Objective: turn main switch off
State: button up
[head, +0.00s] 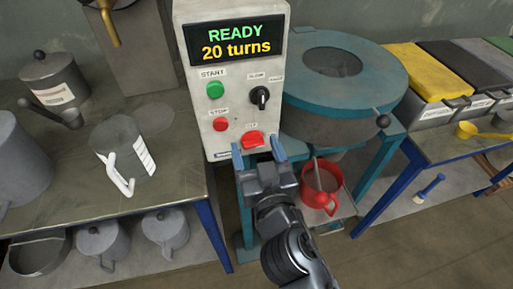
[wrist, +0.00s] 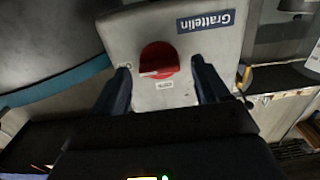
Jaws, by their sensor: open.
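The control box (head: 233,60) stands upright with a lit display (head: 236,43) reading "READY 20 turns". The red main switch (head: 252,140) is at the bottom of its face, below a small label too blurred to read surely. In the wrist view the switch (wrist: 159,60) shows upside down, with a small white label beside it. My gripper (head: 258,150) is open. Its two blue fingers stand on either side of the switch, and nothing is held between them. In the wrist view the fingers (wrist: 160,74) are apart, left and right of the switch; contact cannot be told.
Above the switch are a green start button (head: 215,90), a red stop button (head: 221,125) and a black knob (head: 260,97). A teal round machine (head: 345,75) stands close on the right, with a red pitcher (head: 321,196) below. A metal table (head: 60,180) is left.

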jog(key=c, duration=1.1)
jog(key=shift+o, duration=0.2)
jog(key=shift+n, duration=0.3)
jog(key=n, duration=0.4)
jog(key=shift+a, duration=0.1)
jog(key=n, duration=0.4)
jog(key=shift+n, duration=0.4)
jog(key=n+p, duration=0.1)
jog(key=n, duration=0.3)
jog(key=shift+s+a+f, duration=0.1)
jog(key=shift+f+n+p, duration=0.1)
jog(key=shift+n+p, duration=0.35)
jog(key=shift+n, duration=1.75)
